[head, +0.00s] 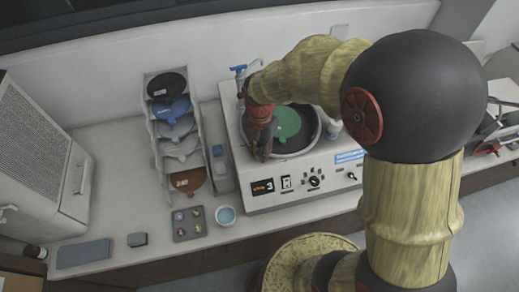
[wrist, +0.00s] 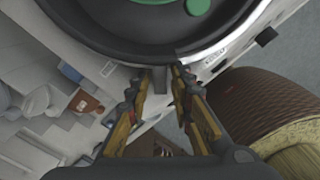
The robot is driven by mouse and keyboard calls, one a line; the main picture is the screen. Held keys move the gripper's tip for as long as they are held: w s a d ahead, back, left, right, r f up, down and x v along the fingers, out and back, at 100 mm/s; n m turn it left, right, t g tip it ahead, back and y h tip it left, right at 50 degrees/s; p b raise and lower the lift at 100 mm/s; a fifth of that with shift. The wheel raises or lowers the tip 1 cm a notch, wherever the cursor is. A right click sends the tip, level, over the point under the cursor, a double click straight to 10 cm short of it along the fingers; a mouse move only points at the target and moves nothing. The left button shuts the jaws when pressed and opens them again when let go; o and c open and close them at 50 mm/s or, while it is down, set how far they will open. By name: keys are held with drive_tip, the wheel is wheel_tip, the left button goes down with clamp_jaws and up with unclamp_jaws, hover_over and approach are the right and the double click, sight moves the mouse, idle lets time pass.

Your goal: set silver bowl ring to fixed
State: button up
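The silver bowl ring (head: 319,128) runs around the round bowl on top of the white machine, with a green disc (head: 286,124) inside. Its left part is hidden behind my arm in the head view. In the wrist view the rim of the ring (wrist: 235,38) curves across the top, and a narrow grey tab (wrist: 159,82) sticks out from it toward me. My gripper (wrist: 161,76) is at the ring's near edge. Its two fingers are apart, one on each side of the tab, with a gap visible. In the head view my gripper (head: 263,148) is at the bowl's front left.
The machine's front panel (head: 300,182) carries a display and knobs. A rack (head: 175,130) of coloured discs stands to its left. A grey box (head: 40,150) stands far left.

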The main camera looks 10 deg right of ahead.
sight(260, 152)
drive_tip(key=shift+o, duration=0.8)
drive_tip(key=shift+r, duration=0.3)
wheel_tip(260, 152, up, 11)
drive_tip(key=shift+r, duration=0.2)
drive_tip(key=shift+c, duration=0.2)
